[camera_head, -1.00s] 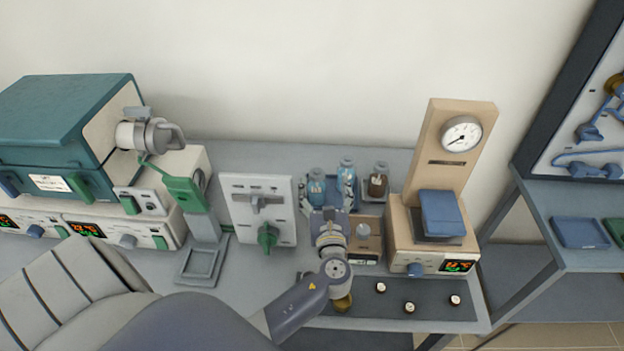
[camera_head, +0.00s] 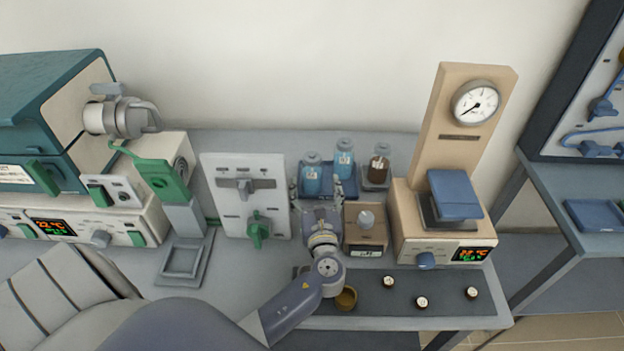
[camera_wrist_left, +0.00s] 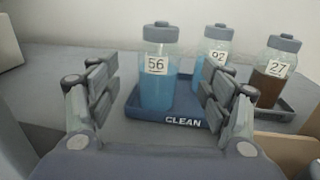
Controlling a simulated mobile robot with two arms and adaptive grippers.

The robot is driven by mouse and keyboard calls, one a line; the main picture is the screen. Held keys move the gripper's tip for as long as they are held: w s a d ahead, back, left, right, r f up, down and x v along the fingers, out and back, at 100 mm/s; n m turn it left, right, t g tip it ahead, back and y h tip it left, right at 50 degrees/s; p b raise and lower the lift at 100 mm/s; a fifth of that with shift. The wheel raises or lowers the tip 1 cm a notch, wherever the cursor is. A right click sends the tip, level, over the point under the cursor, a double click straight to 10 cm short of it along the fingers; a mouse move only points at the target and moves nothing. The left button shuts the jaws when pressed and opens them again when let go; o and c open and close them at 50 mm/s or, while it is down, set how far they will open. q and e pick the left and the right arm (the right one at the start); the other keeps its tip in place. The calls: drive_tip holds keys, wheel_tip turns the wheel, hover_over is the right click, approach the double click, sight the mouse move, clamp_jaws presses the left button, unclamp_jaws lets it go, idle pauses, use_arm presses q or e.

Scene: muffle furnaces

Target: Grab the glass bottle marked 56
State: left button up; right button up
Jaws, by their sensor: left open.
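The glass bottle marked 56 (camera_wrist_left: 157,85) holds blue liquid and has a grey cap. It stands upright on a blue tray (camera_wrist_left: 185,123) marked CLEAN. In the head view the bottle (camera_head: 312,177) is at the front left of that tray (camera_head: 325,192). My left gripper (camera_wrist_left: 158,95) is open and empty. Its fingers frame the bottle from the near side in the wrist view, and I see no contact. In the head view the gripper (camera_head: 316,190) is just in front of the bottle. My right gripper is not in view.
A blue bottle marked 92 (camera_wrist_left: 214,63) stands behind right on the same tray. A brown bottle marked 27 (camera_wrist_left: 274,75) is on a dark tray to the right.

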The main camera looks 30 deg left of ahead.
sight(313, 175)
use_arm(q)
drive_tip(key=x, duration=0.4)
drive_tip(key=p+x, duration=0.1)
drive_tip(key=x, duration=0.1)
drive_tip(key=shift+w+a+r, duration=0.15)
drive_tip(key=shift+a+r, duration=0.05)
drive_tip(key=shift+r, duration=0.1)
drive_tip(key=shift+w+a+f, duration=0.1)
drive_tip(key=shift+w+a, duration=0.15)
drive_tip(key=shift+w, duration=0.05)
drive_tip(key=c, duration=1.4)
